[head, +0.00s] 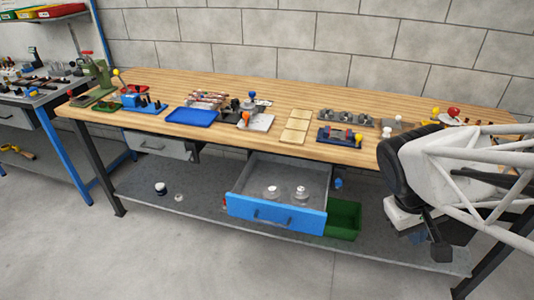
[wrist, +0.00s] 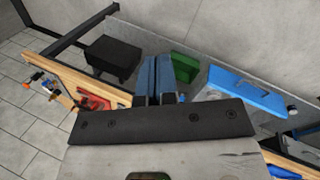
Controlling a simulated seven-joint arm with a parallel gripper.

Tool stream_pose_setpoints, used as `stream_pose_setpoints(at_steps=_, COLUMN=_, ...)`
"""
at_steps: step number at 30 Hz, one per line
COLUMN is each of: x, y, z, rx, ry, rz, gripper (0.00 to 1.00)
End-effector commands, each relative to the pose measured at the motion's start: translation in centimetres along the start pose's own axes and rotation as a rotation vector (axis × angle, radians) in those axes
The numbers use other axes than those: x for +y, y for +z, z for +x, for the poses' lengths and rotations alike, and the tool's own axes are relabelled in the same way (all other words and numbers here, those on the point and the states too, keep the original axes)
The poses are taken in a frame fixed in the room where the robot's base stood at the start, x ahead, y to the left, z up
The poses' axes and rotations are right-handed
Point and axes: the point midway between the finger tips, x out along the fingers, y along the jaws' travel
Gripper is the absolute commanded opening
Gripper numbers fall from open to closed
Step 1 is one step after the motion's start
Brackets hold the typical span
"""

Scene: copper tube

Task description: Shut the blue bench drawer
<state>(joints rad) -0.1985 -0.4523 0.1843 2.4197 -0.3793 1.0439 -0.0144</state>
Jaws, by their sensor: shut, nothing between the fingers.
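The blue-fronted bench drawer (head: 290,219) hangs under the wooden bench top and stands pulled out, its grey inside showing. A dark handle (head: 272,217) is on its front. Two small pale round items (head: 271,191) lie inside. In the wrist view, the blue drawer front (wrist: 248,92) is right of my fingers. My gripper (head: 441,252) is to the right of the drawer in the head view, well apart from it and below bench-top height. In the wrist view my gripper (wrist: 158,68) shows its fingers together and empty.
A green bin (head: 343,218) stands on the lower shelf (head: 195,205) just right of the drawer; it also shows in the wrist view (wrist: 185,67). The wooden bench top (head: 230,88) above carries many small parts and a blue tray (head: 192,117). The floor before the drawer is clear.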

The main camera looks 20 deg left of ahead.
Motion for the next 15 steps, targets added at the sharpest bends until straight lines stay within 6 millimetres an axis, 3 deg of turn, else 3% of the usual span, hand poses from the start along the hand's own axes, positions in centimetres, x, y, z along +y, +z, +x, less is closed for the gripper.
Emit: stream_pose_setpoints(at_steps=15, x=-3.6, y=-9.9, z=3.2, rx=-0.191, ry=0.354, rz=-0.509, gripper=0.00)
